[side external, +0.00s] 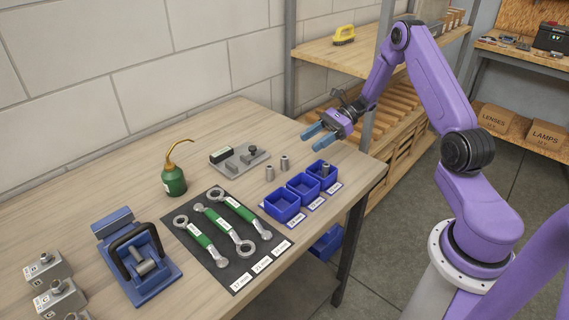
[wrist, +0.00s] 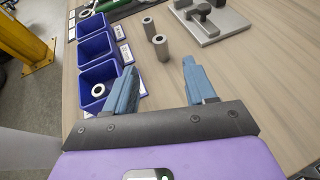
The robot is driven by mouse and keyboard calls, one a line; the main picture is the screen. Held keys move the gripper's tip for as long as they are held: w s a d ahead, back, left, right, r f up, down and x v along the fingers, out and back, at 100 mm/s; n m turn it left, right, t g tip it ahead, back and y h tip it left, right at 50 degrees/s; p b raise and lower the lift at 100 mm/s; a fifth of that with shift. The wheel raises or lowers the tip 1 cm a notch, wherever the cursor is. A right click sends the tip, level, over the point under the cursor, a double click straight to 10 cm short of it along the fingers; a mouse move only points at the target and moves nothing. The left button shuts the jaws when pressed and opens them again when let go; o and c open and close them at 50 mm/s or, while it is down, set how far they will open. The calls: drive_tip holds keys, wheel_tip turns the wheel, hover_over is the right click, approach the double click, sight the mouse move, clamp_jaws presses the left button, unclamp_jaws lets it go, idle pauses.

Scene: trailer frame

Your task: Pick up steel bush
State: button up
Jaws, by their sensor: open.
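Two grey hollow steel bushes stand upright on the table: a left one (side external: 270,173) and a right one (side external: 284,162). The wrist view shows them as the farther bush (wrist: 149,27) and the nearer bush (wrist: 160,48), ahead of the fingertips. A third steel bush (side external: 325,170) stands in the end blue bin; its ring-shaped top also shows in the wrist view (wrist: 98,90). My gripper (side external: 313,138) is open and empty above the table's right end, apart from the bushes. Its blue fingers (wrist: 160,72) are spread in the wrist view.
A row of blue bins (side external: 283,206) with white labels lines the table's front edge. A grey fixture plate (side external: 240,161) lies behind the bushes. Green-handled wrenches (side external: 237,214) lie on a dark mat, with an oil can (side external: 174,181) behind. A shelf post (side external: 382,60) stands near my arm.

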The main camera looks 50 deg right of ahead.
sight(285, 163)
drive_tip(key=x, duration=0.9)
drive_tip(key=shift+a, duration=0.1)
drive_tip(key=shift+c, duration=0.3)
drive_tip(key=shift+r, duration=0.1)
clamp_jaws()
